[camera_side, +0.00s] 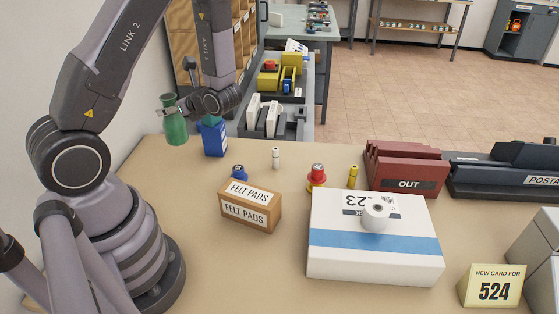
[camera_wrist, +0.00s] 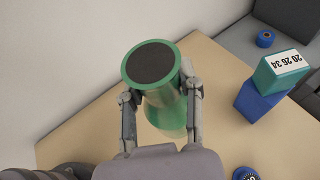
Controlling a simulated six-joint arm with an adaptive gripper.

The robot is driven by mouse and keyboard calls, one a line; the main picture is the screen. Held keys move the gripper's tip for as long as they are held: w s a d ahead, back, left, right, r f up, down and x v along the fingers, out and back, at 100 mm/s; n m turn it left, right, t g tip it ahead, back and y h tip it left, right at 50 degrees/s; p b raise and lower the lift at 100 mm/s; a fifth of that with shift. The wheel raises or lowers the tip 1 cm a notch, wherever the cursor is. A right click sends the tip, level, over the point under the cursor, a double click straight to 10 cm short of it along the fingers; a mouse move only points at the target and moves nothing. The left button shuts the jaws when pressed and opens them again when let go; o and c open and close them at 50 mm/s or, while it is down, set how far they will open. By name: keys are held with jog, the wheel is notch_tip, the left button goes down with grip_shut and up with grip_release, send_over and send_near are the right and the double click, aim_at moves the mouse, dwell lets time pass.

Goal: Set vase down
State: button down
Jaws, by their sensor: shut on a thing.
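A green vase (camera_side: 175,125) is held at the far left corner of the table in the side view. In the wrist view the vase (camera_wrist: 165,98) lies between the two fingers, with a dark round end facing the camera. My gripper (camera_wrist: 162,98) is shut on the vase, a finger on each side of it. In the side view my gripper (camera_side: 172,112) reaches the vase from the right. The table (camera_side: 130,180) is tan. I cannot tell whether the vase touches the tabletop.
A blue box (camera_side: 213,138) stands close right of the vase; the wrist view shows a teal box (camera_wrist: 280,72) with a label above a blue block (camera_wrist: 258,102). A felt pads box (camera_side: 250,208), a small white bottle (camera_side: 276,158) and a white parcel (camera_side: 370,260) stand further along.

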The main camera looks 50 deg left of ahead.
aim_at(164, 95)
notch_tip(164, 95, up, 4)
jog(key=shift+f, duration=0.2)
jog(key=s+d+f+n+g+h, duration=0.4)
jog(key=s+d+n+g+h, duration=0.5)
jog(key=n, duration=0.3)
jog(key=w+d+n+t+h, duration=0.6)
jog(key=w+d+n+h, duration=0.5)
jog(key=d+n+h, duration=0.4)
jog(key=w+a+r+n+t, duration=0.2)
jog(key=w+a+n+t, duration=0.1)
jog(key=w+n+t, duration=0.6)
jog(key=w+a+r+n+t, duration=0.2)
jog(key=w+a+n+t, duration=0.15)
jog(key=w+t, duration=0.55)
jog(key=shift+w+a+f+n+g+y, duration=0.1)
jog(key=shift+w+f+n+g+y, duration=0.2)
jog(key=shift+w+f, duration=2.65)
jog(key=shift+w+a+f+n+g+h, duration=0.15)
jog(key=shift+w+f+g, duration=0.2)
jog(key=shift+w+f, duration=2.6)
jog(key=shift+w+f+n+g+y, duration=0.25)
jog(key=shift+w+f+g, duration=0.1)
jog(key=shift+w+f, duration=2.6)
